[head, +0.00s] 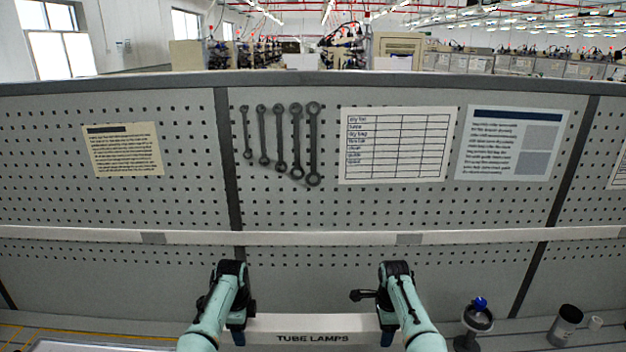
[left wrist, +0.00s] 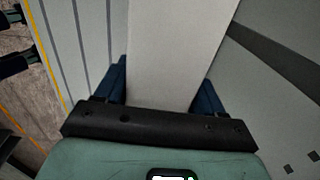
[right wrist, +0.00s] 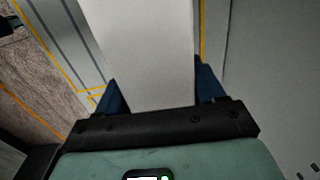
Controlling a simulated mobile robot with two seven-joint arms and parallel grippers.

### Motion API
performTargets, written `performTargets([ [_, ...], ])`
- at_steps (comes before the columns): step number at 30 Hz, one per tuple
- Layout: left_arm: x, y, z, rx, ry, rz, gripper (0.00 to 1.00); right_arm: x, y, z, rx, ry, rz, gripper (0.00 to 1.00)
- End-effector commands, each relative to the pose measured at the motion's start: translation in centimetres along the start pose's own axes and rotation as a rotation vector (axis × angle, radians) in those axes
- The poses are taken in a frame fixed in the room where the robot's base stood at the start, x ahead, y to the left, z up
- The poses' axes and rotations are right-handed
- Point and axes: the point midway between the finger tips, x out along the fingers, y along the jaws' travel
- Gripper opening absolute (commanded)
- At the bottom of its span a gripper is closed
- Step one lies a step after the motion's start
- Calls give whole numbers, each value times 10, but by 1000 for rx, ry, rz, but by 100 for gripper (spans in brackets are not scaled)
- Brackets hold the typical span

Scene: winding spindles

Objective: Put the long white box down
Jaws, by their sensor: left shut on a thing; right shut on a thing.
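The long white box (head: 270,324), printed "TUBE LAMPS" on its front, lies level between my two arms at the bottom of the head view. My left gripper (head: 238,336) is shut on its left end. My right gripper (head: 387,337) is shut on its right end. In the left wrist view the box (left wrist: 172,50) runs between the blue fingers (left wrist: 165,88). In the right wrist view the box (right wrist: 140,45) also sits between the blue fingers (right wrist: 161,88). Whether the box touches the surface below cannot be told.
A grey pegboard wall (head: 190,215) with hanging wrenches (head: 281,145) and paper sheets stands behind. At the right are a dark stand with a blue-topped item (head: 478,318), a dark cylinder (head: 565,325) and a small white cylinder (head: 595,323). Yellow lines mark the surface at left.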

Motion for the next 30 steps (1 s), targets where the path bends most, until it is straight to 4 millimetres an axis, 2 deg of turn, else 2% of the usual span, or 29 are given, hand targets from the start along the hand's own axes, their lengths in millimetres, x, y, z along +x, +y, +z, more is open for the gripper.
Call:
performTargets([
  [20, -10, -3, 2, -1, -2, -5, 0, -10, -3, -1, 0, 2, -6, 0],
  [30, -25, 3, 2, -1, -2, -5, 0, -25, 3, -1, -2, 2, -6, 0],
])
